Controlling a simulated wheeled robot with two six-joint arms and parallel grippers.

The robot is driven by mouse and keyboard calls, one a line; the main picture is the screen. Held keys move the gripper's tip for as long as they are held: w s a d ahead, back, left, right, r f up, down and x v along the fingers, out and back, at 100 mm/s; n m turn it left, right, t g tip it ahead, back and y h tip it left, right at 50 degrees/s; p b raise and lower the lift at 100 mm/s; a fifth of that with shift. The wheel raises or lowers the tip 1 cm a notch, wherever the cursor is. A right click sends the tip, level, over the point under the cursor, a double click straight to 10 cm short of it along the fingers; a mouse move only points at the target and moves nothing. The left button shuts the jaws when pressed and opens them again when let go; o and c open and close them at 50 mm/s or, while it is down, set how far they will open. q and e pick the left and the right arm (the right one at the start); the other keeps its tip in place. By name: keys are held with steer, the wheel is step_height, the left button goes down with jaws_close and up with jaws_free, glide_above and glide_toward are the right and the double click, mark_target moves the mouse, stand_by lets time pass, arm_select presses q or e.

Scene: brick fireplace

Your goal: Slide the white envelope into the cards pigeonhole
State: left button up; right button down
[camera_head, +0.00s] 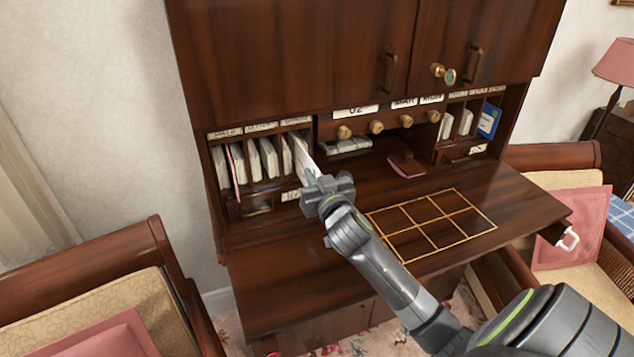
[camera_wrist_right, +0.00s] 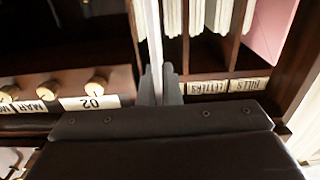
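The white envelope (camera_head: 303,157) stands upright in my right gripper (camera_head: 316,178), at the mouth of the rightmost slot of the left pigeonhole bank. In the right wrist view, the envelope (camera_wrist_right: 154,38) shows edge-on between the two fingertips (camera_wrist_right: 160,88), which are shut on it. The label above that slot (camera_head: 296,121) is too small to read surely, so I cannot confirm it is the cards pigeonhole. How far the envelope reaches inside is hidden. My left gripper is not in view.
Slots beside it hold several white envelopes (camera_head: 262,158); the wrist view shows bills (camera_wrist_right: 247,84) and letters (camera_wrist_right: 207,87) labels. Small knobbed drawers (camera_head: 376,127) lie to the right. The writing surface (camera_head: 300,290) carries a gold grid (camera_head: 432,224) and is mostly clear. Chairs stand either side.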

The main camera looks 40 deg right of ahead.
steer(key=b, duration=0.1)
glide_toward(296, 150)
steer(key=shift+f+x, duration=0.1)
steer(key=shift+x, duration=0.65)
steer(key=shift+f+x, duration=0.15)
steer(key=shift+x, duration=0.6)
steer(key=shift+b+x, duration=0.95)
steer(key=shift+x, duration=1.7)
steer(key=shift+d, duration=0.1)
steer(key=c, duration=1.5)
jaws_free()
steer(key=shift+c, duration=0.2)
steer(key=shift+s+f, duration=0.1)
